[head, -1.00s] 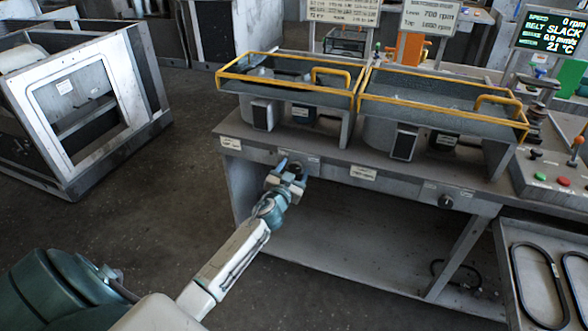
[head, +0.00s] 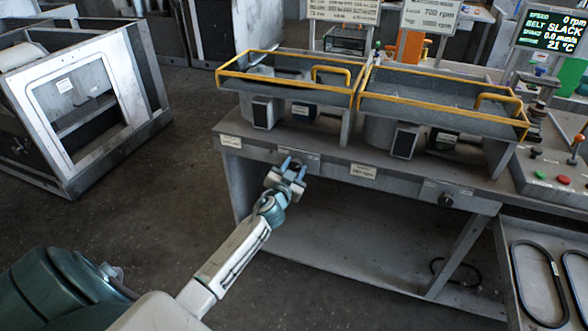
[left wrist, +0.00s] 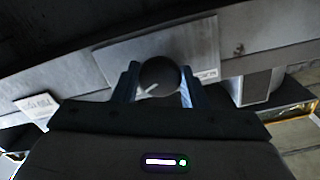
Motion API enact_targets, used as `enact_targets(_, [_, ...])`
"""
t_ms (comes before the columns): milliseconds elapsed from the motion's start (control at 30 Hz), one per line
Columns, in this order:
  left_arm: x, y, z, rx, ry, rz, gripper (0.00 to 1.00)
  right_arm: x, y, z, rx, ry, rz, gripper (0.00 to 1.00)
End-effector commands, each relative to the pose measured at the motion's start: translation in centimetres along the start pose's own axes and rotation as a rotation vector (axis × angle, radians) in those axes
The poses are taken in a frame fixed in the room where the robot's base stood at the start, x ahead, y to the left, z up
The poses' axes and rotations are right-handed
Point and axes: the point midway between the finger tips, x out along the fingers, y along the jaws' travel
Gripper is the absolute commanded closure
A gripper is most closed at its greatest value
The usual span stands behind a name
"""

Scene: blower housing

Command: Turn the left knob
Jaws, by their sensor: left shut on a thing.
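The left knob (left wrist: 159,74) is a dark round knob on a metal plate on the bench's front rail. In the left wrist view it sits between the two blue fingers of my left gripper (left wrist: 159,84), and a pale mark shows on its lower left. In the head view my left gripper (head: 294,168) reaches the rail from below and is shut on this knob, which is mostly hidden there by the fingers. A second dark knob (head: 446,200) sits further right on the same rail, with nothing at it. My right gripper is not in view.
Two yellow-railed guards (head: 440,88) stand on the bench above the rail. A control panel (head: 552,165) with buttons and a lever is at the right, near a display (head: 549,32) reading "BELT SLACK". A tray (head: 503,260) with black belts is below it.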

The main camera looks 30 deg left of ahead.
Motion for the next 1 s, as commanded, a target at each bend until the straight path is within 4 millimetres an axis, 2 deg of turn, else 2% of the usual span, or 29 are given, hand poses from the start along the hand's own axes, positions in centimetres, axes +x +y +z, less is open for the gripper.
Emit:
enact_targets(367, [0.0,0.0,0.1,0.321,-0.001,0.0,0.84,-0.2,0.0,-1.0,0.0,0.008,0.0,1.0])
enact_targets(800, [0.0,0.0,0.0,0.711,-0.001,0.001,0.84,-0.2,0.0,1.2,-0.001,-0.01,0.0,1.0])
enact_targets(1000, [0.0,0.0,0.0,0.834,-0.001,0.002,0.84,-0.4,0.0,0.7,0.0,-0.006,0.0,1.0])
